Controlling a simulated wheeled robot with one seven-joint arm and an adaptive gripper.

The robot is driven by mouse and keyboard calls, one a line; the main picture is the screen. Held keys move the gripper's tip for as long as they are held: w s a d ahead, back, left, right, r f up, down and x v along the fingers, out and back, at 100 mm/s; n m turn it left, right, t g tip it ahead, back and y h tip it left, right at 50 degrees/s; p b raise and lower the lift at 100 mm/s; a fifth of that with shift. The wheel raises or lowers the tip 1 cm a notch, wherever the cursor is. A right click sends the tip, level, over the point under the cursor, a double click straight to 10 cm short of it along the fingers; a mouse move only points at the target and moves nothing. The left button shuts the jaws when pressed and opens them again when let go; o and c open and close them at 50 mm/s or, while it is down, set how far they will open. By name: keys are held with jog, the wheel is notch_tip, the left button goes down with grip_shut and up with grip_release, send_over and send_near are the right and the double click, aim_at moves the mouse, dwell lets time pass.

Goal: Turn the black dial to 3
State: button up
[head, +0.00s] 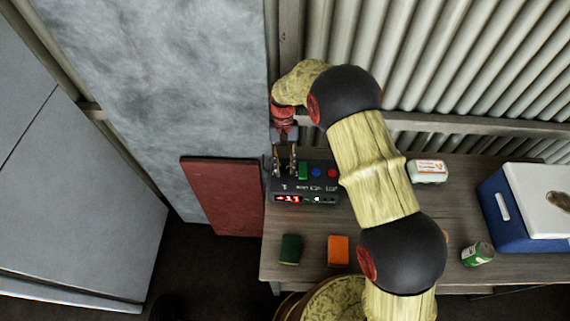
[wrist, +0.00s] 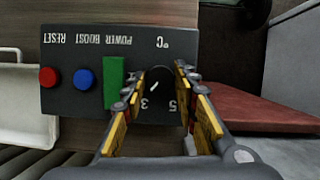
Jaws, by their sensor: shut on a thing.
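The black dial (wrist: 158,82) sits at the °C end of a dark control box (wrist: 70,98), which appears upside down in the wrist view. My gripper (wrist: 157,72) is around the dial, one finger on each side, shut on it. The dial's white mark slants to the lower left, roughly towards the printed 3; the 5 is at lower right. The fingers hide other numerals. In the head view my gripper (head: 285,155) points down at the left end of the box (head: 318,184), hiding the dial. A red display (head: 288,198) is lit, its digits too small to read surely.
Beside the dial are a green switch (wrist: 114,80), a blue button (wrist: 84,79) and a red button (wrist: 48,77). On the table (head: 400,245) are a green block (head: 290,249), an orange block (head: 338,250), a can (head: 478,254), an egg carton (head: 427,171) and a cooler (head: 492,205).

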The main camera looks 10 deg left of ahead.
aim_at(284, 167)
jog(key=shift+a+n, duration=0.1)
jog(key=shift+n, duration=0.5)
jog(key=shift+h, duration=0.3)
jog(key=o, duration=1.1)
jog(key=shift+r, duration=0.1)
notch_tip(284, 167, up, 10)
jog(key=shift+f, duration=0.1)
jog(key=shift+w+n, duration=0.1)
jog(key=shift+n, duration=0.2)
